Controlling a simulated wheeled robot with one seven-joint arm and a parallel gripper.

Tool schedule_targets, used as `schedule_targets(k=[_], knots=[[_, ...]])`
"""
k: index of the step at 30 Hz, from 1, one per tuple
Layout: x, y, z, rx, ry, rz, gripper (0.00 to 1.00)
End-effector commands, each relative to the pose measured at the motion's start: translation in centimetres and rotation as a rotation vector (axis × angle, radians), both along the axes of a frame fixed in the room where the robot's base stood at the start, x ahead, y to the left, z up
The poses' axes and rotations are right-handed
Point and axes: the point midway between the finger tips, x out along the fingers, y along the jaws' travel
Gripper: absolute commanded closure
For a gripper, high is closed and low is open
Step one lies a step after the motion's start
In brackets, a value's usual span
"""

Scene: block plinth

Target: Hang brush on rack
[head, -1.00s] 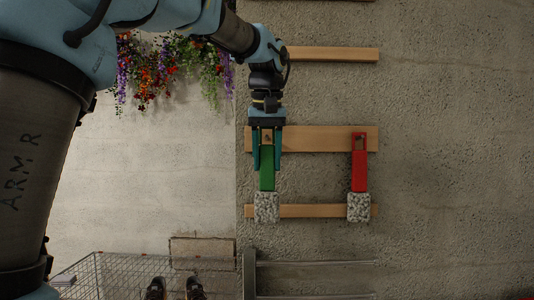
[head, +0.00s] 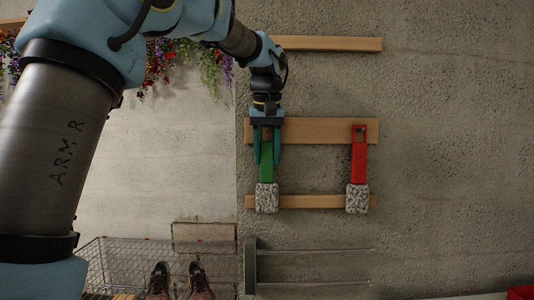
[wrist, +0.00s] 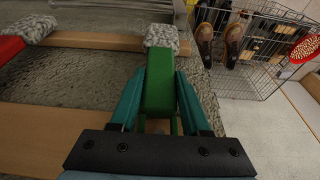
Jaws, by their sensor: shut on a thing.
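A green brush (head: 267,172) with a shaggy grey head (head: 267,198) is upright, head down, in front of the left part of the wooden rack (head: 315,131). My gripper (head: 267,158) is shut on its green handle, one teal finger on each side. In the wrist view the green handle (wrist: 159,92) sits between the fingers, with the grey head (wrist: 161,38) beyond them. The handle's top end is partly hidden by my gripper, so I cannot tell whether it is on a peg.
A red brush (head: 359,155) hangs on the rack to the right, a gap away. A lower slat (head: 312,202) runs behind both heads. A metal rail frame (head: 250,266), a wire basket (head: 125,263) and a pair of shoes (head: 160,277) are below. Flowers (head: 160,62) hang upper left.

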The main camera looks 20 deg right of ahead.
Motion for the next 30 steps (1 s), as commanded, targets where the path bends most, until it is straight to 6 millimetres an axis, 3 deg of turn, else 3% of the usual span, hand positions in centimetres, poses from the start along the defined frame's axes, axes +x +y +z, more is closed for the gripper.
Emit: schedule_targets(k=[4,5,12,24,30], knots=[[0.0,0.0,-0.5,0.0,0.001,0.0,1.0],[0.0,0.0,-0.5,0.0,0.001,0.0,0.52],[0.0,0.0,-0.4,0.0,0.001,0.0,0.25],[0.0,0.0,-0.7,0.0,-0.001,0.0,0.23],[-0.8,0.6,3.0,-0.003,-0.003,0.001,0.23]])
